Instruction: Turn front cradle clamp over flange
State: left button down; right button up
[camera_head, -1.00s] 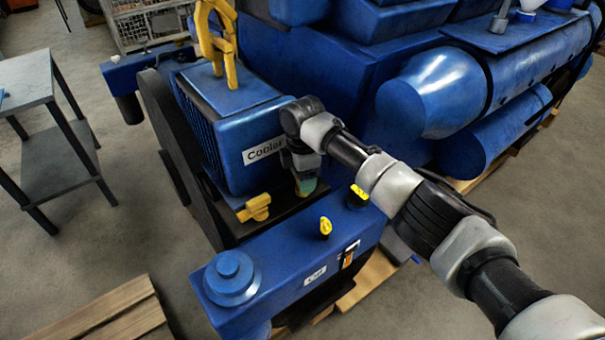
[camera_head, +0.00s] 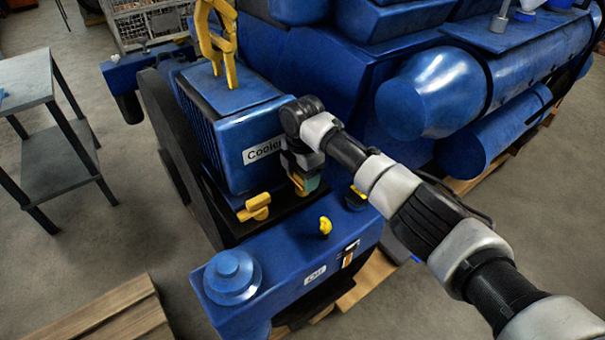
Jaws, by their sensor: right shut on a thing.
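The blue cooler (camera_head: 235,165) stands on a dark base behind a blue beam. A yellow clamp (camera_head: 256,207) sits at the lower left of the cooler's labelled side. My right gripper (camera_head: 305,182) points down at the lower right corner of the cooler and is shut on a second yellow clamp (camera_head: 298,183). Only a small part of that clamp shows; the fingers and wrist hide the rest, so I cannot tell whether it lies over the flange. My left gripper is not in view.
The blue beam (camera_head: 285,262) in front carries yellow knobs (camera_head: 326,226) and a round blue cap (camera_head: 232,275). A big blue engine (camera_head: 340,85) fills the back. A yellow hook (camera_head: 218,45) stands over the cooler. A grey table (camera_head: 45,130) stands left, with free floor between.

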jog(key=shift+w+r, duration=0.1)
jog(key=shift+r, duration=0.1)
jog(key=o, duration=0.9)
jog(key=shift+f, duration=0.1)
notch_tip(320, 180, up, 11)
jog(key=shift+f+b, duration=0.1)
jog(key=shift+b, duration=1.15)
